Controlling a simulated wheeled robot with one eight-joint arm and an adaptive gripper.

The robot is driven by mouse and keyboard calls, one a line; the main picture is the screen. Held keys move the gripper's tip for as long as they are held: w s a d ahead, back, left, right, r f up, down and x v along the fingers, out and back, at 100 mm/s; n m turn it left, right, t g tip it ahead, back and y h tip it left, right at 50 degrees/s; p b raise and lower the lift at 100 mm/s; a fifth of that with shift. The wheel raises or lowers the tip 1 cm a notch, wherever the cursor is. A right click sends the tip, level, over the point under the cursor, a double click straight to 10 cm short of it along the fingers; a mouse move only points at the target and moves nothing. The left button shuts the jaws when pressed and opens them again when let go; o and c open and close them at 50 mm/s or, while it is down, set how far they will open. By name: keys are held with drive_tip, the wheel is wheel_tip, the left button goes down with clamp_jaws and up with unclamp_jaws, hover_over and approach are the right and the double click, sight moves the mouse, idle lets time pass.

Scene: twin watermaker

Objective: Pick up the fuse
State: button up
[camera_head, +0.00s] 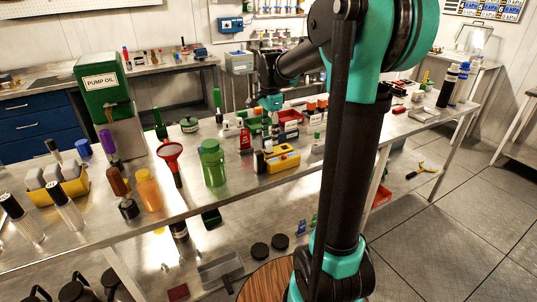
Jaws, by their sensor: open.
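I cannot tell which thing is the fuse; no small part in the head view is clear enough to name as one. My gripper (271,108) is small and far off at the end of my arm, above the crowded middle of the long metal bench (235,200). It is open, and I see nothing held in it. Below and around it stand a red bin (290,118), a red bottle (245,140) and several small dark and coloured parts. The gripper and arm hide some of the bench behind them.
A yellow box (283,158), a green jar (212,165), a red funnel (171,155) and an orange bottle (148,190) crowd the bench. A green pump oil tank (101,85) stands at left. My arm blocks the view right of centre. Grey floor (450,240) is clear at right.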

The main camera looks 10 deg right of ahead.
sight(268, 143)
drive_tip(key=f, duration=0.4)
drive_tip(key=shift+s+a+f, duration=0.1)
drive_tip(key=shift+a+f, duration=0.2)
drive_tip(key=shift+f, duration=0.1)
drive_tip(key=shift+c, duration=0.6)
clamp_jaws()
